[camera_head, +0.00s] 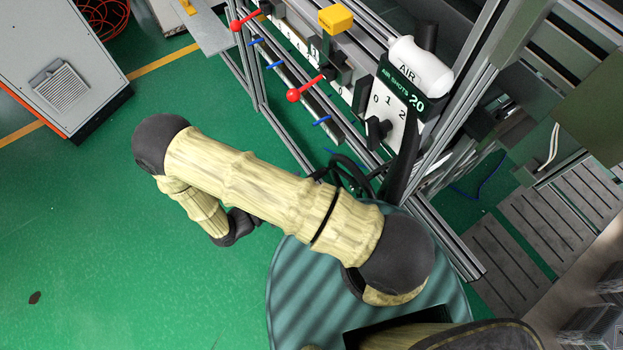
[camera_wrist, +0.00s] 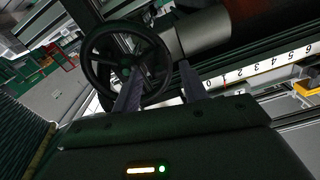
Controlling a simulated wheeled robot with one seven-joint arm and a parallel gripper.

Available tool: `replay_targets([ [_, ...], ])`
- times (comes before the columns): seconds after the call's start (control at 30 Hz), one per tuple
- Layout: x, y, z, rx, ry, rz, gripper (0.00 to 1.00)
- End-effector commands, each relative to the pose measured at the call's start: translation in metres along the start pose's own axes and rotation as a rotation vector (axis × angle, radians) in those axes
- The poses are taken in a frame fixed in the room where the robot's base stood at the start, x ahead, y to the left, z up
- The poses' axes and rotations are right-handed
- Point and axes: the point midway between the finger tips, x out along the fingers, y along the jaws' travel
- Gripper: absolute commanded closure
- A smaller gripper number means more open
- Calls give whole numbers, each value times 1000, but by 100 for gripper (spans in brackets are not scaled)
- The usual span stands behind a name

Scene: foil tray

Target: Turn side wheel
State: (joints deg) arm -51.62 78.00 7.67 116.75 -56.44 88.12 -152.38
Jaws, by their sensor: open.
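In the wrist view a dark spoked hand wheel (camera_wrist: 103,62) with a round rim and a hub stands just beyond my gripper (camera_wrist: 158,88). Its shaft side meets a grey cylinder (camera_wrist: 203,33) to its right. My gripper is open, with its two fingers apart. I cannot tell whether a finger touches the wheel.
A numbered scale (camera_wrist: 262,70) runs right of the wheel. In the head view, the frame carries red-knobbed levers (camera_head: 293,95), blue handles, a yellow box (camera_head: 336,19) and a dial panel (camera_head: 392,112). A grey cabinet (camera_head: 62,60) stands at the upper left.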

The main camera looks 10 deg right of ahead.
Motion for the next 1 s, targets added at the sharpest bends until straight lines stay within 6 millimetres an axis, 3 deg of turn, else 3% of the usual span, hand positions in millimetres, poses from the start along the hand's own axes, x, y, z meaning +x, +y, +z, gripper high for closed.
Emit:
replay_targets([
  [0.3,-65,0,4,2,-4,-2,57],
  [0.5,-97,0,3,1,-2,-1,57],
  [0.67,-106,0,1,-1,-1,0,57],
  [1.0,-106,0,0,-1,0,0,57],
])
